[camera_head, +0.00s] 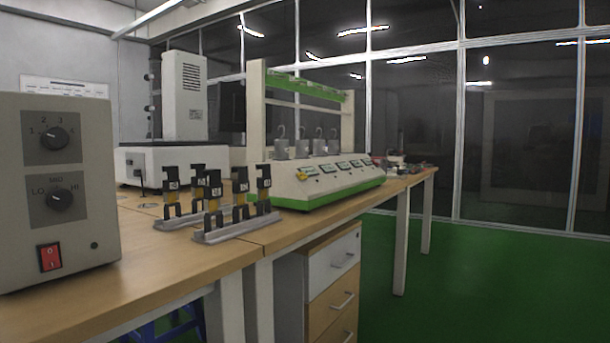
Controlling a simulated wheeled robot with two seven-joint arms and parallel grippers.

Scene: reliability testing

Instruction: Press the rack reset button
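A white and green test rack (322,188) stands on the wooden bench, with an upright frame, several hanging grey weights and a sloped front panel. The panel carries a row of small green displays and yellow-looking parts. They are too small to tell which, if any, is the reset button. A grey control box (20,190) at the near left has two black knobs (54,138), a red rocker switch (50,257) and a small dark round spot (94,245). Neither of my grippers is in view.
Several black and yellow clamps (214,190) stand on grey rails (236,228) in front of the rack. A white instrument (184,95) stands behind. The wooden bench (150,270) has a drawer cabinet (330,270) beneath. Green floor (480,290) at right is clear.

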